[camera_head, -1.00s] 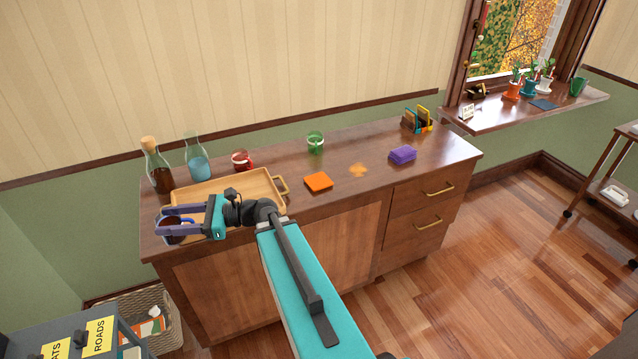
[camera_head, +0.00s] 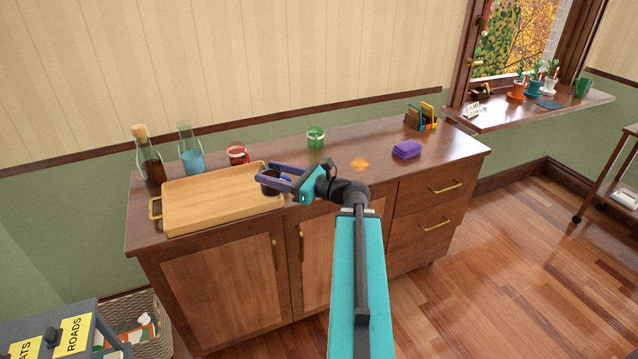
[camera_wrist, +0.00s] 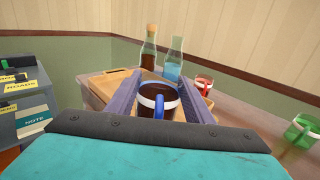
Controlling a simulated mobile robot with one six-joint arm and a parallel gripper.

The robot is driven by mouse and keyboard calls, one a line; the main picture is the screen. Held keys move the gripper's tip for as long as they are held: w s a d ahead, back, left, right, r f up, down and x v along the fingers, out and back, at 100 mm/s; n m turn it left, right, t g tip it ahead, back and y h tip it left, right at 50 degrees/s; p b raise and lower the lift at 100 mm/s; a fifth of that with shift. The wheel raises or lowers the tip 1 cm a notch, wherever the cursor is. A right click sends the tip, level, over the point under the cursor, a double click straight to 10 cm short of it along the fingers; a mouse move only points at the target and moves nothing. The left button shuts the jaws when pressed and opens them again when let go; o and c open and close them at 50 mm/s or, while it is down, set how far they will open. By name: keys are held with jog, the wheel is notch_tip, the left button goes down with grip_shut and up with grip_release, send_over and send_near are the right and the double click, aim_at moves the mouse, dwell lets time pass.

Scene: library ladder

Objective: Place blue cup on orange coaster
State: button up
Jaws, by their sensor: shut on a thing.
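My gripper (camera_head: 270,178) is shut on the blue cup (camera_head: 268,189), its jaws on either side of it. In the wrist view the cup (camera_wrist: 158,101) is upright, with dark contents, a white band and a blue handle facing me. In the head view the cup appears at the right end of the wooden tray (camera_head: 205,207); I cannot tell its exact height.
A dark bottle (camera_head: 149,160) and a blue-liquid carafe (camera_head: 191,152) stand behind the tray. A red cup (camera_head: 237,154) and a green cup (camera_head: 316,138) stand along the back.

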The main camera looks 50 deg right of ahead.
jog(key=s+d+m+t+h+b, duration=0.1)
jog(key=s+d+m+h+b, duration=0.1)
jog(key=s+d+h+b, duration=0.2)
jog(key=s+d, duration=0.3)
jog(key=d, duration=0.4)
jog(key=shift+s+d+f+m, duration=0.25)
jog(key=shift+s+f+m, duration=0.05)
jog(key=shift+f+m, duration=0.1)
jog(key=shift+w, duration=0.1)
jog(key=w+d+f, duration=0.1)
jog(key=w+d, duration=0.9)
jog(key=w, duration=0.1)
jog(key=shift+w+d+f+p, duration=0.25)
jog(key=shift+w+d+p, duration=0.1)
jog(key=shift+w, duration=0.05)
jog(key=shift+f, duration=1.75)
jog(key=shift+f, duration=0.2)
jog(key=o, duration=1.1)
jog(key=shift+o, duration=0.2)
